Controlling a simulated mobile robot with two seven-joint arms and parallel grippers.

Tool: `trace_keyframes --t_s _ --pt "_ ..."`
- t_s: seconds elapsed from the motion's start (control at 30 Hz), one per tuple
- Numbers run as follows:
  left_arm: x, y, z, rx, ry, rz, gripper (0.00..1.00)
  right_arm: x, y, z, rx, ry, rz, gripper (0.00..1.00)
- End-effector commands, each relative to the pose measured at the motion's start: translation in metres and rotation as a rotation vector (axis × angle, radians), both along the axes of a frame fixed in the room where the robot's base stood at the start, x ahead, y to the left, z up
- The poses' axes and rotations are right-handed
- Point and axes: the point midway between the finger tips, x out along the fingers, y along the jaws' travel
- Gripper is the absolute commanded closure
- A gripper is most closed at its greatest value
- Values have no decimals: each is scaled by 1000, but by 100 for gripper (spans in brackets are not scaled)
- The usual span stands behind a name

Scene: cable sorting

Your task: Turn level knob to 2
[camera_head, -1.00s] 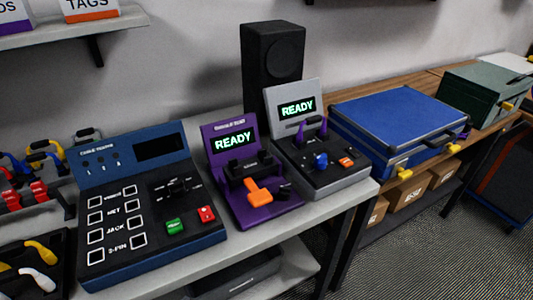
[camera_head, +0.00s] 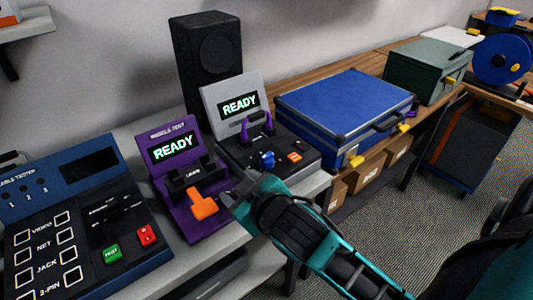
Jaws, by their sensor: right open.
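The purple tester (camera_head: 160,151) stands on the bench with READY lit on its screen and an orange lever (camera_head: 203,204) at its front. The grey tester (camera_head: 218,92) stands to its right, also showing READY, with a blue knob (camera_head: 267,160) and an orange button (camera_head: 295,157). No label on either tester reads clearly as level, and any pointer setting is too small to tell. My right gripper (camera_head: 234,190) is open and empty, just right of the orange lever. It hides the purple tester's right front, where a small black knob sat earlier. My left gripper is not in view.
A blue cable tester (camera_head: 76,205) with green and red buttons stands at left. A black speaker (camera_head: 208,60) is behind the testers. A blue case (camera_head: 345,105) and green box (camera_head: 432,69) lie to the right. Little bare bench shows between the devices.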

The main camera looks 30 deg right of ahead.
Motion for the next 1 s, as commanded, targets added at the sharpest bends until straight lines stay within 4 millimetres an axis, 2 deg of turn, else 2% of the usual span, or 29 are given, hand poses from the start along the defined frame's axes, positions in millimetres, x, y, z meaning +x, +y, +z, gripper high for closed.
trace_keyframes --t_s 0.03,0.17,0.3,0.4,0.5,0.57,0.63,0.7,0.77,0.87,0.97,1.0 --pt "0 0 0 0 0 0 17 14 4 17 -25 -82 24 40" --pt "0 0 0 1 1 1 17 44 23 66 -97 -317 115 40" --pt "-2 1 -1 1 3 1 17 67 60 132 -219 -641 291 40" --pt "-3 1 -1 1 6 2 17 69 97 173 -336 -880 477 40" --pt "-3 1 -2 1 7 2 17 60 135 197 -472 -1078 696 40" --pt "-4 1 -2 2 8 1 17 52 154 201 -562 -1173 843 40" --pt "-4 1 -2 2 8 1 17 43 172 197 -676 -1252 1023 40" --pt "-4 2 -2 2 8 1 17 36 183 184 -799 -1295 1215 40" --pt "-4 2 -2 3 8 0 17 33 184 169 -908 -1298 1384 40" --pt "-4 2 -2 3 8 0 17 35 170 137 -1096 -1225 1669 40" --pt "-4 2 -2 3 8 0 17 46 134 108 -1276 -1044 1936 40" --pt "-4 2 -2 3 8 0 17 52 113 98 -1339 -941 2033 40"
